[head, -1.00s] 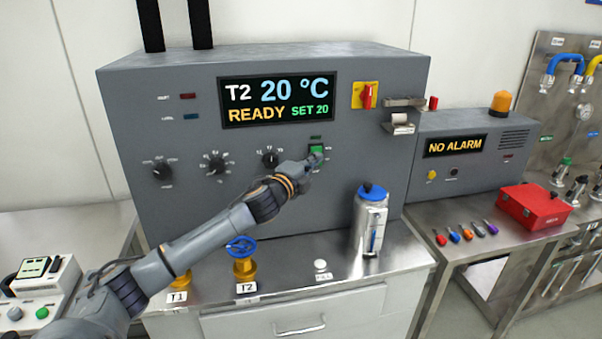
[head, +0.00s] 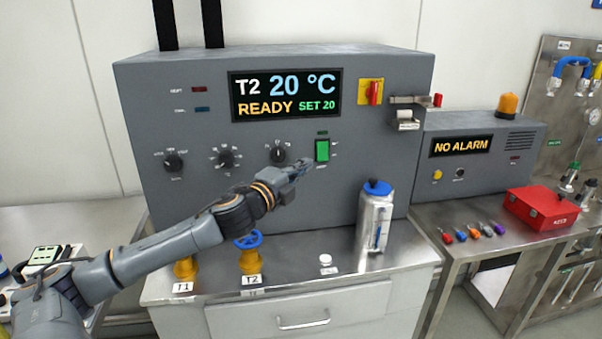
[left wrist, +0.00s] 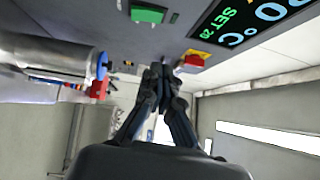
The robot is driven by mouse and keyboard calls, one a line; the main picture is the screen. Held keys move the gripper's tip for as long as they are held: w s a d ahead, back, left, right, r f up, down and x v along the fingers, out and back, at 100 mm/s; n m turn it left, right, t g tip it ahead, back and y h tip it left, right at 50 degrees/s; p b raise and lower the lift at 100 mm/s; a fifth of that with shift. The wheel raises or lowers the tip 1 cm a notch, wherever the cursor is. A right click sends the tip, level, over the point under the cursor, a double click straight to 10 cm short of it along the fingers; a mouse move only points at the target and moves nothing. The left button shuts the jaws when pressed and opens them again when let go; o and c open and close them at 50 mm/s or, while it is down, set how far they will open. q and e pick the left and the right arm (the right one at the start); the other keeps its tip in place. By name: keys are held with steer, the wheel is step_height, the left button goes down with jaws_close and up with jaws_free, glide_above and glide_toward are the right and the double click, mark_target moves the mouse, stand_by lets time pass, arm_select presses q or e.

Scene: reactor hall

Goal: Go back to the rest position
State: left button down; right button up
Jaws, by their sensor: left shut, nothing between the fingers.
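My left gripper (head: 303,170) is shut and empty in front of the grey control cabinet (head: 270,210), just below and left of the green rocker switch (head: 322,150). In the left wrist view its closed fingers (left wrist: 165,75) point into free space, and the green switch (left wrist: 148,14) shows at the top. The cabinet display (head: 285,95) reads T2, 20 °C, READY, SET 20. My left arm reaches in from the lower left across the front of the bench. My right gripper does not show.
A steel canister with a blue lid (head: 375,215) stands on the bench right of my gripper. Valves T1 (head: 185,268) and T2 (head: 250,255) stand below my arm. A red toolbox (head: 541,207) and the NO ALARM unit (head: 480,150) are at the right.

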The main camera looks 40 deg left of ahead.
arm_select(q)
steer(key=shift+s, duration=0.25)
steer(key=shift+d, duration=0.1)
stand_by(0.3)
